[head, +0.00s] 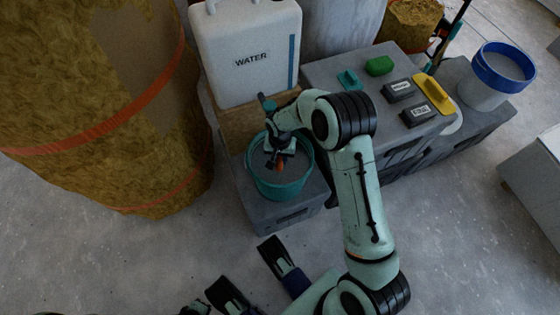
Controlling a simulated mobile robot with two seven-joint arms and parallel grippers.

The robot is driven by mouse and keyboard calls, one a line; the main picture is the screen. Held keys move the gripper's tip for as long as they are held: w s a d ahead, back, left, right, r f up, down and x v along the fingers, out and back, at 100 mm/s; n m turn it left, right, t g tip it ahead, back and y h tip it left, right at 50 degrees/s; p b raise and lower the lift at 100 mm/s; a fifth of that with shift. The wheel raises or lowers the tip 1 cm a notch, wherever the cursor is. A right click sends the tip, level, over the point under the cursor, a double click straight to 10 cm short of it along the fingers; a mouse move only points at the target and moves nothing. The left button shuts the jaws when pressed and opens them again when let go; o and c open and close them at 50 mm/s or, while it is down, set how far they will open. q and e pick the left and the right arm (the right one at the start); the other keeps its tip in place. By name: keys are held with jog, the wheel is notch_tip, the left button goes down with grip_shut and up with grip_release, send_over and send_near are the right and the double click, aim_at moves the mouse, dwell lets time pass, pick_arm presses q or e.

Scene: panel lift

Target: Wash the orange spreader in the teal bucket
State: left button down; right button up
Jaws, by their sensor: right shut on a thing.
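The teal bucket (281,190) stands on a grey crate below the white water container. My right gripper (277,157) reaches down over the bucket's mouth and is shut on the orange spreader (281,167). Only a small orange part of the spreader shows inside the bucket; the gripper hides the rest. I cannot tell how deep it sits. My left gripper (254,274) is near the bottom edge, with its two dark fingers apart and nothing between them.
The white water container (247,60) stands behind the bucket. A grey box top (345,70) holds a green block (379,66), a teal piece, dark labelled boxes and a yellow tool (434,92). A blue-rimmed bucket (487,92) stands at right. A wrapped yellowish roll (110,110) fills the left.

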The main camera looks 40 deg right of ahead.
jog(key=shift+r+p, duration=0.35)
jog(key=shift+r, duration=0.25)
jog(key=shift+f+b, duration=0.3)
jog(key=shift+f, duration=0.35)
jog(key=shift+r, duration=0.1)
jog(key=shift+r+p, duration=0.5)
jog(key=shift+r, duration=0.05)
jog(key=shift+f, duration=0.15)
